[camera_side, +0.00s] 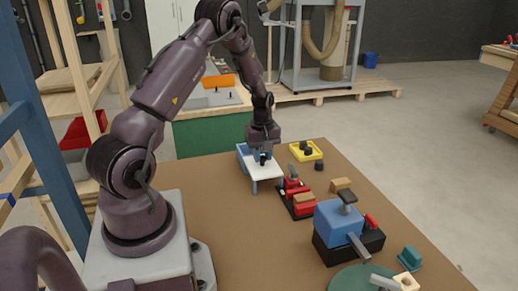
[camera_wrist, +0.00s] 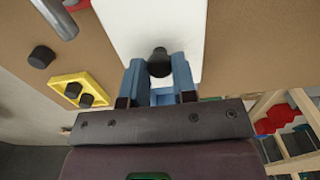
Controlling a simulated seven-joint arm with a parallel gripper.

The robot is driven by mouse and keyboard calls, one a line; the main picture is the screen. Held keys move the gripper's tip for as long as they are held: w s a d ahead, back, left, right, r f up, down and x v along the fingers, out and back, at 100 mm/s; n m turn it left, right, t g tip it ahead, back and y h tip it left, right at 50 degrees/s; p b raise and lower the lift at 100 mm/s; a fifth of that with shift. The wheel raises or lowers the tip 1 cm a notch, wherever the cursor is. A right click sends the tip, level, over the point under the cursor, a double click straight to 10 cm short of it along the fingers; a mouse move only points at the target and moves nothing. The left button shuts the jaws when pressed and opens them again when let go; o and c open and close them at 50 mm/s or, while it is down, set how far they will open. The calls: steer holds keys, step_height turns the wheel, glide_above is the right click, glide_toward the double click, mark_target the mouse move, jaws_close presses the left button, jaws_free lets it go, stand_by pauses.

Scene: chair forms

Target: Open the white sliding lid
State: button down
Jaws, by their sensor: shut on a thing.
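The white sliding lid (camera_side: 264,172) is a flat panel on a blue box (camera_side: 242,151) near the back left of the brown table. A small black knob stands on the lid. My gripper (camera_side: 263,154) reaches down from above with its blue fingers on either side of the knob. In the wrist view the white lid (camera_wrist: 150,22) stretches away from my gripper (camera_wrist: 159,66), and the black knob (camera_wrist: 159,58) sits between the fingertips, which are shut on it. The inside of the box is hidden, and I cannot tell how far the lid is drawn.
A yellow tray (camera_side: 306,151) with dark knobs and a black peg (camera_side: 319,166) stand right of the box. A black base with red parts (camera_side: 297,198) is close in front. A blue block on a black base (camera_side: 340,222) lies further right. The table's left part is clear.

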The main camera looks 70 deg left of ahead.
mark_target(262, 157)
steer(key=c, duration=0.9)
jaws_free()
steer(key=shift+r, duration=0.1)
step_height(262, 157, up, 13)
